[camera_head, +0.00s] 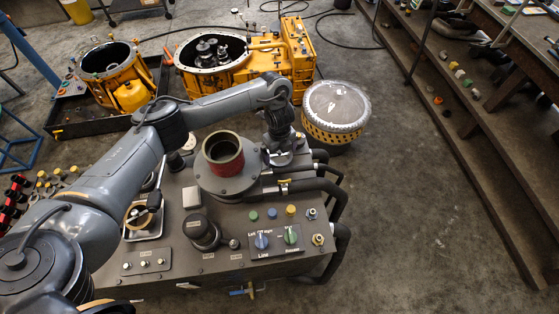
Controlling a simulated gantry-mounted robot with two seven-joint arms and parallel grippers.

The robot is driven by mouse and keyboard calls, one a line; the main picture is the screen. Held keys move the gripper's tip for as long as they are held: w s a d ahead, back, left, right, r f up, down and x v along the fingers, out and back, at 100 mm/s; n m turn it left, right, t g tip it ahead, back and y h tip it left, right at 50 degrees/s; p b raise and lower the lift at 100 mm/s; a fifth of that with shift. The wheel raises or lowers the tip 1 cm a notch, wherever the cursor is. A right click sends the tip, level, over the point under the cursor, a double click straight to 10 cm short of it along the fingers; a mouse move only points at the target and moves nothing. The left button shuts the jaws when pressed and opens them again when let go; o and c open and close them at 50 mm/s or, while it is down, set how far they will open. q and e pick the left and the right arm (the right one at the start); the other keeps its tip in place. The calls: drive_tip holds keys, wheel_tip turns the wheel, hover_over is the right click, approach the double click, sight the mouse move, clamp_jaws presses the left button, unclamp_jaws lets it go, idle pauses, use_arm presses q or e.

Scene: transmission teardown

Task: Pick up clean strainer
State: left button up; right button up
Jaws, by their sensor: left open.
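My left arm reaches in from the left across a dark grey machine top (180,235). My left gripper (280,155) points down at the machine's back right edge, just right of a dark red cylinder (223,155) on a round grey flange. The gripper's fingers are small and dark here, and I see nothing clearly held. I cannot pick out the clean strainer with certainty; a small part under the gripper is hard to make out. My right gripper is out of view.
A round drum with a yellow perforated band and whitish top (337,103) stands behind the machine. Yellow transmission housings (270,60) sit farther back. Black hoses (315,185) run along the machine's right side. Wooden steps (470,130) line the right; the floor between is clear.

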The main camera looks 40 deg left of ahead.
use_arm(q)
drive_tip(key=shift+r, duration=0.1)
drive_tip(key=c, duration=0.7)
